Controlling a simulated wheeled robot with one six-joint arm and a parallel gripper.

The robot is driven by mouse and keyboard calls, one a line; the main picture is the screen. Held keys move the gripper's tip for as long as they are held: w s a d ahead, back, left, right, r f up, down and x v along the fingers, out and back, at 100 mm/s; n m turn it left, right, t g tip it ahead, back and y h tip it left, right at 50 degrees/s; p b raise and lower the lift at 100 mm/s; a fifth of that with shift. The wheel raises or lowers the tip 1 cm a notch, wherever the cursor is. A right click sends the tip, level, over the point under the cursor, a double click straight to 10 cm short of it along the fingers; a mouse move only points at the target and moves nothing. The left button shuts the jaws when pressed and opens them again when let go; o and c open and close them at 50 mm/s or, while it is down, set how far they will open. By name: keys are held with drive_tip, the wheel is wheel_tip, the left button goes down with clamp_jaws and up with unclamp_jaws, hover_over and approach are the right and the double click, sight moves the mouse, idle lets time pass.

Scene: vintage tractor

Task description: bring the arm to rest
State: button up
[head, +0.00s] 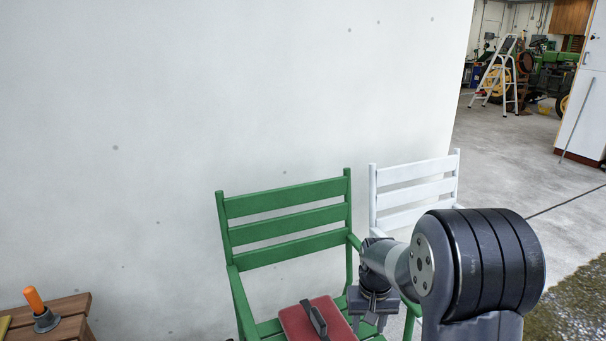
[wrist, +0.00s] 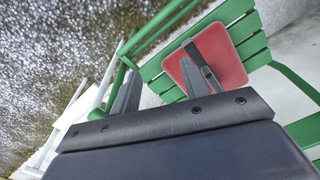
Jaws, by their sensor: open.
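My arm reaches in from the lower right of the head view, with my gripper (head: 366,308) pointing down by the right side of the green chair (head: 288,220). In the wrist view my gripper (wrist: 160,70) is open, its two grey fingers apart with nothing between them. The green chair's slatted seat (wrist: 242,32) lies beyond the fingers in that view. A red flat pad (head: 308,320) lies on this seat, with a dark elongated object on it. The red pad also shows in the wrist view (wrist: 226,55), close to the right finger.
A white chair (head: 415,190) stands right of the green one, partly behind my arm. A wooden table (head: 72,318) at lower left carries an orange-handled item (head: 38,306). A pale wall (head: 200,100) stands behind. A stepladder (head: 497,75) and tractor are far off; open floor (head: 510,160) lies between.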

wheel_tip(320, 180, up, 19)
drive_tip(key=s+d+p, duration=0.2)
drive_tip(key=p, duration=2.2)
drive_tip(key=shift+s+d+p, duration=0.15)
drive_tip(key=shift+s+p, duration=0.05)
drive_tip(key=shift+p, duration=0.1)
drive_tip(key=shift+f, duration=0.1)
